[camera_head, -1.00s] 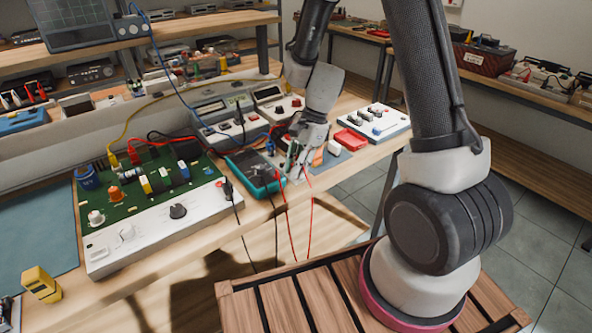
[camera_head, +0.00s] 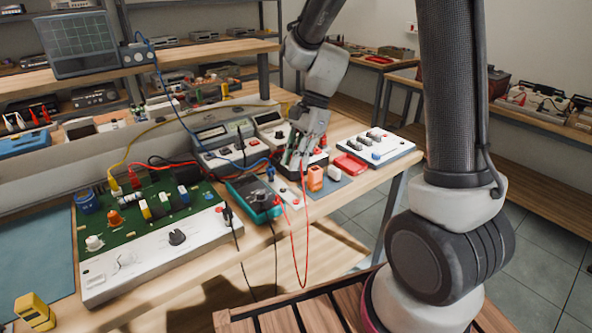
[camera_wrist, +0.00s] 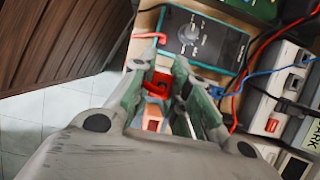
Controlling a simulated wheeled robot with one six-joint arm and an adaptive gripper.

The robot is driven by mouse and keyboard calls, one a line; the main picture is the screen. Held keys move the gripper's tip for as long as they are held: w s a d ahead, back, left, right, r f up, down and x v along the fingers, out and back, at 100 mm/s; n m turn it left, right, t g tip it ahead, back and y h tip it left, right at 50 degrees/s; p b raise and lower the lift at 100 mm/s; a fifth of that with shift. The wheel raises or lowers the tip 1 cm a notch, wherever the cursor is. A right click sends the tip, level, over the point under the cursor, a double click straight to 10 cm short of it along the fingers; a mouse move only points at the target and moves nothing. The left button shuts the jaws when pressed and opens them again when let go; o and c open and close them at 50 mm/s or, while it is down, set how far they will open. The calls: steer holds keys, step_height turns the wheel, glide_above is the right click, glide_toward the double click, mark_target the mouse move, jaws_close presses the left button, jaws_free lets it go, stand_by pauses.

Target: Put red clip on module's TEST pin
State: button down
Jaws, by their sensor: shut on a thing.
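My gripper (camera_head: 301,166) is over the bench, right of the teal multimeter (camera_head: 253,198). In the wrist view, my gripper (camera_wrist: 160,62) is shut on the red clip (camera_wrist: 158,79), which sits between its green-edged fingers. A red lead (camera_head: 306,235) hangs in a loop below the bench edge and rises to my gripper. The clip itself is mostly hidden in the head view. The multimeter also shows in the wrist view (camera_wrist: 203,38). I cannot read a TEST label, so I cannot tell which unit bears that pin.
An orange block (camera_head: 315,178) and a white block (camera_head: 334,173) stand close to my gripper. A red box (camera_head: 350,164) and a white switch panel (camera_head: 379,146) lie to the right. Bench instruments (camera_head: 222,141) stand behind; a green circuit board (camera_head: 140,212) is left.

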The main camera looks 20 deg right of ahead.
steer(key=shift+r, duration=3.05)
